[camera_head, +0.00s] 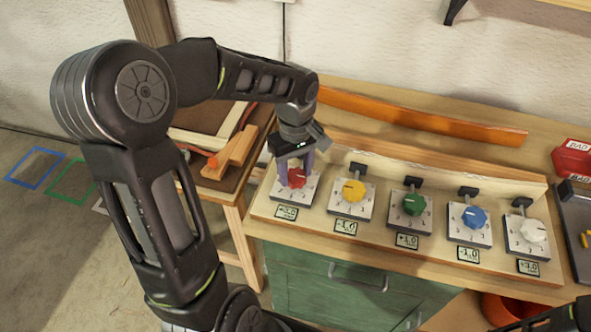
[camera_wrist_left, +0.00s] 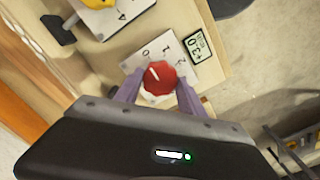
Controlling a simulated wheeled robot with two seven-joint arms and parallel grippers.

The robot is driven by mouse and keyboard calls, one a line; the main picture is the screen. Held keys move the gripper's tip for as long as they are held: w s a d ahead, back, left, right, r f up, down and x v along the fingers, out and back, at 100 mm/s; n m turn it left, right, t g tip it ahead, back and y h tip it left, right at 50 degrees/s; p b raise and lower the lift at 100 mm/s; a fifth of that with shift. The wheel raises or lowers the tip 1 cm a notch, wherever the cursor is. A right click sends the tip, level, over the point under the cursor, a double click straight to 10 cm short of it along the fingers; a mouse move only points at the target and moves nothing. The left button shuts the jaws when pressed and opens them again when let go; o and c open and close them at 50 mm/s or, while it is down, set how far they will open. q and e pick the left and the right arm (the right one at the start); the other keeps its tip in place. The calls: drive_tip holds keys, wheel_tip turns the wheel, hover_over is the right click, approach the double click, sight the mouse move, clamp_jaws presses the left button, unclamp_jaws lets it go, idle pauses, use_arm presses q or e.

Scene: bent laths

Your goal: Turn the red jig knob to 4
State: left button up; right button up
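The red jig knob (camera_head: 297,178) sits on a white dial plate at the left end of a row of knobs. It also shows in the left wrist view (camera_wrist_left: 160,76), with a white pointer mark slanting up and left there. The digits 0, 1 and 2 are visible on its dial. My left gripper (camera_head: 296,169) reaches down over the knob, its purple fingers on either side. In the left wrist view, narrow gaps seem to separate the fingers (camera_wrist_left: 160,88) from the knob; contact is hard to judge. My right gripper's fingers are not visible.
Yellow (camera_head: 354,190), green (camera_head: 414,204), blue (camera_head: 474,217) and white (camera_head: 534,230) knobs continue the row rightward, each with a label card. A bent orange lath (camera_head: 420,117) lies behind. A red box (camera_head: 573,158) and dark tray (camera_head: 578,212) stand at right.

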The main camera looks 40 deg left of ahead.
use_arm(q)
drive_tip(key=c, duration=0.8)
